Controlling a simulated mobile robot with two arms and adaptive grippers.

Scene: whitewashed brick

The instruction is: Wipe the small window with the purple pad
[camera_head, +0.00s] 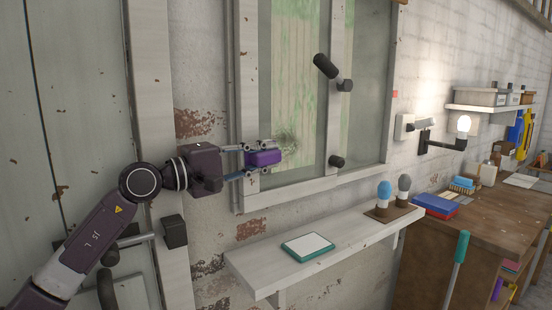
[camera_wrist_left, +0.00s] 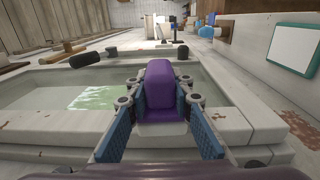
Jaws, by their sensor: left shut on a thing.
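The small window (camera_head: 360,110) is set in the brick wall, with a pale frame and black handles. A greenish, cloudy smudge shows on its lower left glass. My left gripper (camera_head: 262,158) is shut on the purple pad (camera_head: 266,157) in front of the window's lower left part. In the left wrist view the pad (camera_wrist_left: 160,92) sits between the two blue-lined fingers, over the window's frame. I cannot tell whether the pad touches the glass or frame. My right gripper is not in view.
A white shelf (camera_head: 340,243) below the window holds a teal-edged white pad (camera_head: 308,247) and two brushes (camera_head: 384,192) on a brown stand. A lit wall lamp (camera_head: 462,125) and a wooden workbench (camera_head: 480,225) stand to the right. A door handle (camera_head: 135,240) is near my left arm.

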